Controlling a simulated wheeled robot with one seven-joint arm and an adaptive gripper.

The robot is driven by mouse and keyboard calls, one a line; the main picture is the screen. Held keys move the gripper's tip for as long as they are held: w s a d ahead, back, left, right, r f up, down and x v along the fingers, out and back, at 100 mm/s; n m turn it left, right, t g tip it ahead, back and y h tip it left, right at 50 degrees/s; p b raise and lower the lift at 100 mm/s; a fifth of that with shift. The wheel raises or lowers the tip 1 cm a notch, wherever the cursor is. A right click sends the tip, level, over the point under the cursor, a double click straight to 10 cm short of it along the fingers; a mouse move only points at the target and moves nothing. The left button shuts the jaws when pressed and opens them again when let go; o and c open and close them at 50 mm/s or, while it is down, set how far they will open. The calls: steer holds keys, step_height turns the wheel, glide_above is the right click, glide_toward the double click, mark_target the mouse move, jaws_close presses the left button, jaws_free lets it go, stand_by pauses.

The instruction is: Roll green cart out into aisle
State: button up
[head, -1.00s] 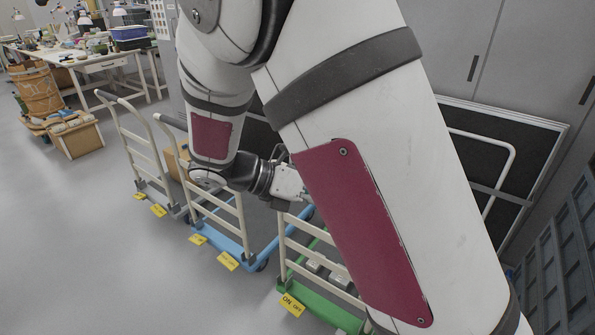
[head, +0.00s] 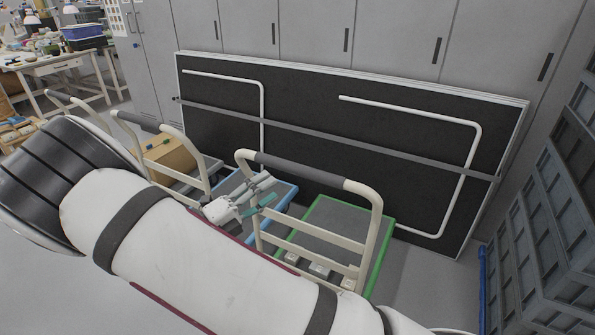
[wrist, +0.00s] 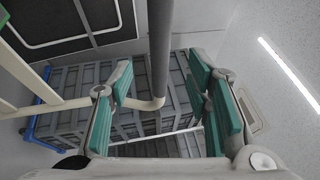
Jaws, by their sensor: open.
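The green cart (head: 388,232) stands right of centre in the head view, with a grey deck and green rim. Its cream handle has a dark grey grip (head: 300,170). My gripper (head: 266,190) is open beside the left part of this handle, fingers pointing right. In the wrist view, the dark grip (wrist: 160,45) appears between the spread teal fingers of my gripper (wrist: 163,88), not clamped; the depth gap is unclear. My arm hides the cart's lower front and its floor label.
A blue cart (head: 287,207) stands close on the left, and another carries a brown box (head: 168,158). A black panel (head: 320,130) leans on cabinets behind. Grey crates (head: 560,230) stack at right. A cluttered workbench (head: 50,65) is at far left.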

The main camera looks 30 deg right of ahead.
mark_target(293, 173)
steer(key=x, duration=0.9)
steer(key=shift+d+r, duration=0.15)
steer(key=shift+d, duration=0.2)
jaws_close()
